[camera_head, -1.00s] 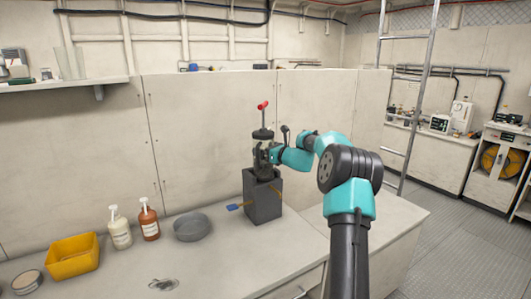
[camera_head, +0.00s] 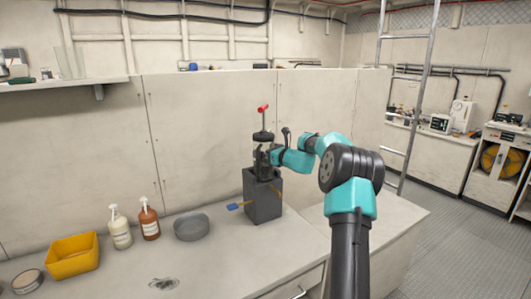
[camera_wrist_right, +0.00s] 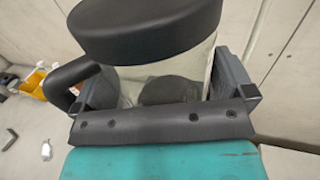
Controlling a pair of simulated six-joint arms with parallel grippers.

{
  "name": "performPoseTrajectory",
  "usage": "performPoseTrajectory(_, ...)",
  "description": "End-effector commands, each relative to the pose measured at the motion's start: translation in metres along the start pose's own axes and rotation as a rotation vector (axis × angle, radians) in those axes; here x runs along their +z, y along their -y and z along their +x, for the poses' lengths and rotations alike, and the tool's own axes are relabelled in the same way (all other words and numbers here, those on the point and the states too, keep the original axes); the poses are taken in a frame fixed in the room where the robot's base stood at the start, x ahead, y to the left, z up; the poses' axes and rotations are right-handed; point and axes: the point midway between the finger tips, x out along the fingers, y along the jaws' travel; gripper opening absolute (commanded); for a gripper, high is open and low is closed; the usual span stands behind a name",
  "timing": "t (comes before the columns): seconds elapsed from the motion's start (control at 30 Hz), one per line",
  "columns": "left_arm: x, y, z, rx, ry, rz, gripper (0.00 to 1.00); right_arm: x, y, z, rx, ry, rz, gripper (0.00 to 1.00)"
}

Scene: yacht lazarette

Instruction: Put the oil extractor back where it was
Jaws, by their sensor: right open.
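The oil extractor (camera_head: 262,141) stands upright on top of a dark grey box (camera_head: 263,199) on the counter. It has a clear body, a black lid and a red T-shaped handle at the top. My right gripper (camera_head: 265,157) is at the extractor's body, coming from the right. In the right wrist view the black lid (camera_wrist_right: 150,28) fills the top, and the fingers of the open gripper (camera_wrist_right: 166,88) stand on either side of the clear body. Whether either finger touches it is unclear. The extractor's base is partly hidden by the gripper. My left gripper is out of view.
A blue-handled brush (camera_head: 238,206) lies beside the box. A grey round pan (camera_head: 191,227), two pump bottles (camera_head: 149,221) and a yellow bin (camera_head: 72,256) stand to the left. The wall panel (camera_head: 210,140) rises close behind. The counter's front is mostly clear.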

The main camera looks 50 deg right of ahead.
Motion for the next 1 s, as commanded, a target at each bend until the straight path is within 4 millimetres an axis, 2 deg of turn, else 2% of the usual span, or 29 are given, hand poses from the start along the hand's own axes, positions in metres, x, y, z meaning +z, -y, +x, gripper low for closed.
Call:
performPoseTrajectory(0.6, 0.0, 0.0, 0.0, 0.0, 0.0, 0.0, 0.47, 0.0, 0.001, -0.102, -0.003, 0.0, -0.001, 1.0)
performPoseTrajectory(0.8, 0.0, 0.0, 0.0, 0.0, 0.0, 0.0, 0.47, 0.0, 0.0, -0.116, -0.001, 0.0, 0.0, 1.0)
performPoseTrajectory(1.0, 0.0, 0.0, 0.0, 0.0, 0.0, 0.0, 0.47, 0.0, 0.0, -0.116, -0.001, 0.001, 0.0, 1.0)
